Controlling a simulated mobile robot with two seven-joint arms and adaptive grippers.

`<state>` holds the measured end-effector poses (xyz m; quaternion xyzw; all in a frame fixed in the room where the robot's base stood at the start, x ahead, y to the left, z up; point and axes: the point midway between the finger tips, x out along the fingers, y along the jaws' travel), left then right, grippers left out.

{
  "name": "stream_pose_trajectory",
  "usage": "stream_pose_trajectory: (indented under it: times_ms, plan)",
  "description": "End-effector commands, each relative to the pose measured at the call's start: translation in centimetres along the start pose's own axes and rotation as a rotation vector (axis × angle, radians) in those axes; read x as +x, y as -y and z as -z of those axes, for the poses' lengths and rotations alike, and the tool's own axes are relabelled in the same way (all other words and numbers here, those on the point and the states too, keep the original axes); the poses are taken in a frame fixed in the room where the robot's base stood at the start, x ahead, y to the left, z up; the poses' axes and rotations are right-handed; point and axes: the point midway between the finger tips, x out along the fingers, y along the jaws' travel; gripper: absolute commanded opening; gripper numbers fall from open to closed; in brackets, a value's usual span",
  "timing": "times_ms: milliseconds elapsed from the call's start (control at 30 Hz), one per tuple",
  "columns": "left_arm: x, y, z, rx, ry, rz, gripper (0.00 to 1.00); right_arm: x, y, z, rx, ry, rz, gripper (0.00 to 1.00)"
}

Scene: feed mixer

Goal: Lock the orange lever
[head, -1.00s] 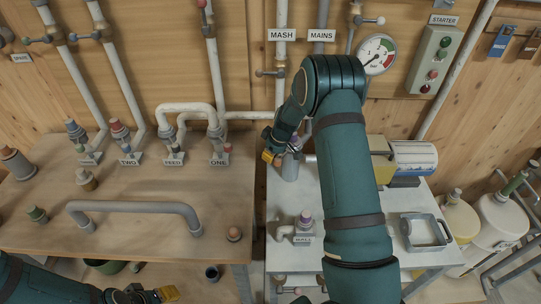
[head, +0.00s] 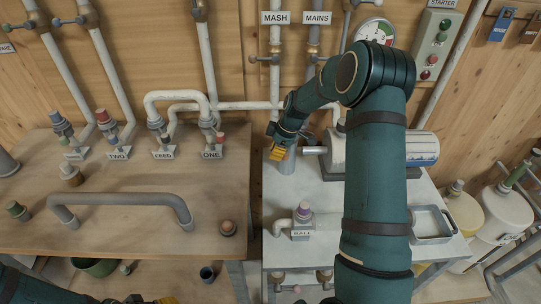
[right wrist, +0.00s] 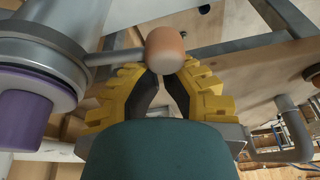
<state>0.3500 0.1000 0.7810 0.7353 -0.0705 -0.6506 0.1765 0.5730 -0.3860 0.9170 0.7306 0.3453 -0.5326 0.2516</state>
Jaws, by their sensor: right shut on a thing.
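The orange lever shows in the right wrist view as a rounded orange knob (right wrist: 165,48) on a thin grey rod. The rod runs left to a grey round fitting (right wrist: 45,50) with a purple cap. My right gripper (right wrist: 168,78) has its yellow fingers closed around the near side of the knob. In the head view my right gripper (head: 280,148) is at the grey upright pipe fitting (head: 287,162) on the white table, and it hides the knob there. My left gripper (head: 150,300) is partly visible at the bottom edge, low and away from the lever; its jaw opening is unclear.
A pump with a blue and white motor (head: 422,148) stands right of the fitting. A purple-capped outlet (head: 303,215) is in front. The wooden table (head: 120,210) at left carries a grey handle pipe (head: 120,198) and several labelled couplings. Pipes line the wall behind.

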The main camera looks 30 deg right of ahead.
Motion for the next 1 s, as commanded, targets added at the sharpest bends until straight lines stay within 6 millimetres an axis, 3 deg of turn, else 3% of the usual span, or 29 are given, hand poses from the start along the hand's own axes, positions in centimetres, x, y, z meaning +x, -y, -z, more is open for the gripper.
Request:
stream_pose_trajectory:
  times_ms: [233, 700, 1000]
  plan:
    - [1.8, 0.7, -0.7, 0.005, 0.015, -0.002, 0.49, -0.5, 0.5, -2.3, -0.222, 0.000, 0.071, 0.00]
    - [1.9, 0.7, -0.9, 0.006, 0.019, -0.002, 0.49, -1.9, 0.3, -5.6, -0.603, 0.000, 0.193, 0.00]
    - [1.7, 0.6, -0.8, 0.005, 0.017, -0.002, 0.49, -2.3, -0.1, -6.8, -0.662, -0.001, 0.213, 0.00]
